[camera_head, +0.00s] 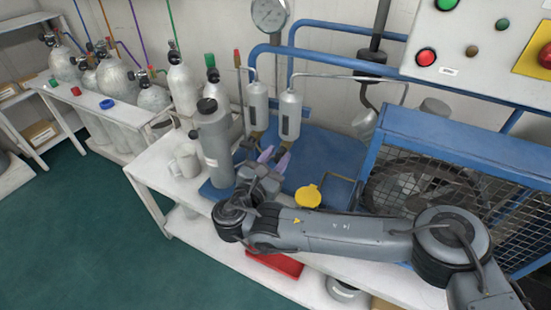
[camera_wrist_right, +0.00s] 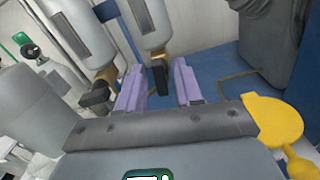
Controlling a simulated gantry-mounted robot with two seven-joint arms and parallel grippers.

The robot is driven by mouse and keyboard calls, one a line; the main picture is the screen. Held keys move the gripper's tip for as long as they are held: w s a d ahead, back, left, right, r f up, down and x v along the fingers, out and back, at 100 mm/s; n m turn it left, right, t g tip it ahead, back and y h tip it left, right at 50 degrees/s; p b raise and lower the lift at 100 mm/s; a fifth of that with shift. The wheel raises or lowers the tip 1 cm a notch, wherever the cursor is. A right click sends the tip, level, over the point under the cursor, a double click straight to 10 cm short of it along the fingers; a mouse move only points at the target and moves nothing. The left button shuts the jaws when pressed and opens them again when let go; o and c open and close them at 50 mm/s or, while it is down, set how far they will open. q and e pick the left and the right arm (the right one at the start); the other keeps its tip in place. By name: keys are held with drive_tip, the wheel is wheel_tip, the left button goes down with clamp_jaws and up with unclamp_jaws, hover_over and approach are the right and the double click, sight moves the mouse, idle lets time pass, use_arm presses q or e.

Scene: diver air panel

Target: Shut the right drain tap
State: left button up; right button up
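Two grey filter cylinders hang over a blue tray, the left one (camera_head: 258,106) and the right one (camera_head: 290,115). In the right wrist view, each has a brass fitting and a black handle beneath. The right drain tap (camera_wrist_right: 160,78) has its handle pointing down. The left drain tap (camera_wrist_right: 96,93) has its handle slanted to the lower left. My right gripper (camera_head: 272,156) is open below the cylinders. In the wrist view its purple fingers (camera_wrist_right: 159,72) stand either side of the right tap handle, with gaps visible. My left gripper is not in view.
A tall grey bottle (camera_head: 213,145) stands just left of my right gripper. A yellow-lidded item (camera_head: 308,196) is close to its right. A blue-framed mesh cage (camera_head: 440,160) stands at the right. A mug (camera_head: 186,160) sits at the bench's left.

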clamp_jaws()
drive_tip(key=shift+m, duration=0.3)
drive_tip(key=m+p, duration=0.1)
drive_tip(key=m, duration=0.1)
drive_tip(key=shift+m, duration=0.4)
drive_tip(key=shift+s+d+f+m, duration=0.1)
drive_tip(key=shift+m, duration=1.6)
drive_tip(key=shift+o, duration=0.8)
unclamp_jaws()
